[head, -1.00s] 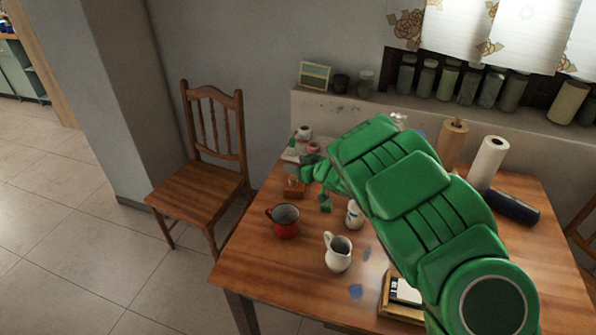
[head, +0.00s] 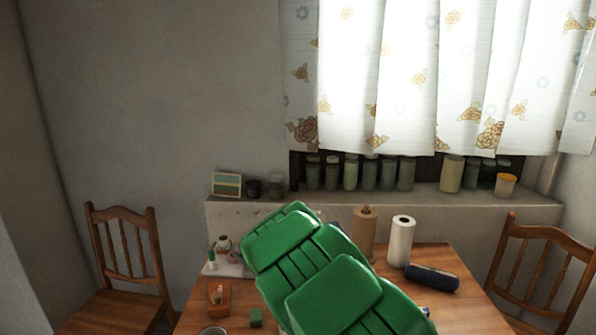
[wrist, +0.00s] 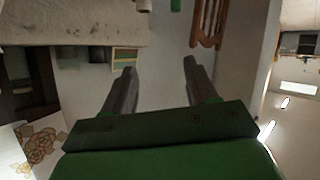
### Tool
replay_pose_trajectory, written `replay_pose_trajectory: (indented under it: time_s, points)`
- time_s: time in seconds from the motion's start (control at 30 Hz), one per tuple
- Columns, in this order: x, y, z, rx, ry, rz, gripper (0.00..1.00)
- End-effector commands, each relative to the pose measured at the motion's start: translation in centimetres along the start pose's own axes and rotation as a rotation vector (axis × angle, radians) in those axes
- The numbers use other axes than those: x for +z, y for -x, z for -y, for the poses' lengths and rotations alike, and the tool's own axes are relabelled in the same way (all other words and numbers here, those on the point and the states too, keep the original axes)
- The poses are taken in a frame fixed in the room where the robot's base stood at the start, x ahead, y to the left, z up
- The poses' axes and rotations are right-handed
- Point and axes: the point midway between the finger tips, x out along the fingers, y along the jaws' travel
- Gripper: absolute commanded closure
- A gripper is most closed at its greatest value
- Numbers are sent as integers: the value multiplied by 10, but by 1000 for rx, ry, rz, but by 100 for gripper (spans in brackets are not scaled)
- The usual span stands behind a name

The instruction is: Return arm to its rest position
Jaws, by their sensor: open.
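My gripper (wrist: 158,72) shows in the wrist view with its two dark fingers spread apart and nothing between them. It is open and empty, and grey wall lies beyond the fingertips. In the head view my green arm rises from the bottom edge over the wooden table (head: 462,314) and hides part of it. The gripper itself does not show in the head view.
The table holds a white paper roll (head: 401,243), a brown roll (head: 364,234), a dark blue case (head: 432,279) and an orange-brown box (head: 217,300). Chairs stand at left (head: 126,262) and right (head: 535,262). Several jars (head: 370,174) line the ledge behind.

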Motion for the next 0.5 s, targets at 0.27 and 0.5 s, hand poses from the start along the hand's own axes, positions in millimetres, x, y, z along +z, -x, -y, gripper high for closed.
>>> replay_pose_trajectory:
  time_s: [0.27,0.5]
  points:
    - [-33,68,-73,241,-7,102,43]
    - [-41,136,-108,387,-58,217,43]
